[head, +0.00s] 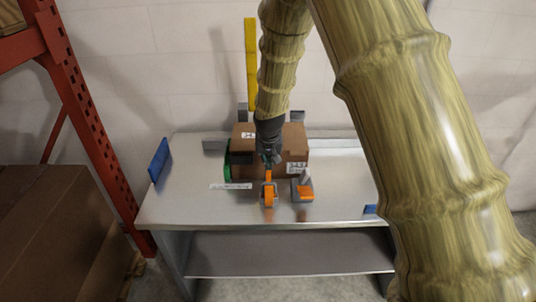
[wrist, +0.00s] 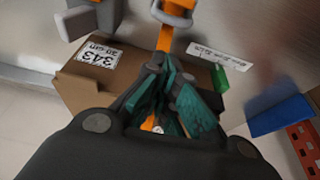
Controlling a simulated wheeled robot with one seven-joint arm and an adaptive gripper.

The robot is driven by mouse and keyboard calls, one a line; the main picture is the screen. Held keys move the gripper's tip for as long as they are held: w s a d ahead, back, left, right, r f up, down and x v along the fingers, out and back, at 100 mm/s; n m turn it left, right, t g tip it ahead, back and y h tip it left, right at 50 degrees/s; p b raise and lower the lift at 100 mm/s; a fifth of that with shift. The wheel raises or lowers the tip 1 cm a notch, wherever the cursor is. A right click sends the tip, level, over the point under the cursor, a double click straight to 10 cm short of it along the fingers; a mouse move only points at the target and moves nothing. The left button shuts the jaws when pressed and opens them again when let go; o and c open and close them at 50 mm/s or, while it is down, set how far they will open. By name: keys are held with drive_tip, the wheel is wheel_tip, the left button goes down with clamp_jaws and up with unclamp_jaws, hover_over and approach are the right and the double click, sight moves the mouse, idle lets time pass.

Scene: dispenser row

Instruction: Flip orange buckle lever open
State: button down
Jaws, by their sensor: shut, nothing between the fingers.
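An orange lever (head: 269,194) with grey metal around it stands at the front of the cardboard box in the head view. In the wrist view its orange strip (wrist: 178,38) runs down from a grey bracket (wrist: 172,14) at the top edge. My gripper (head: 268,163) points down just behind the lever, in front of the box. In the wrist view my gripper (wrist: 163,62) is shut and empty, its fingertips close to the orange strip. I cannot tell if they touch it. Part of the strip is hidden behind the fingers.
A second orange and grey device (head: 304,191) sits just right of the lever. The cardboard box (head: 294,138) is behind, with a green piece (head: 227,162) on its left. Blue stops (head: 159,160) edge the metal table (head: 185,195). The table's left part is clear.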

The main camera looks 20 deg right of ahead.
sight(269, 193)
drive_tip(key=f+p, duration=0.1)
drive_tip(key=s+f+p, duration=0.1)
drive_tip(key=f, duration=0.1)
drive_tip(key=s+f+p, duration=0.1)
drive_tip(key=shift+s+a+f, duration=0.15)
drive_tip(key=shift+s+a, duration=0.1)
drive_tip(key=shift+a, duration=0.15)
idle(0.4)
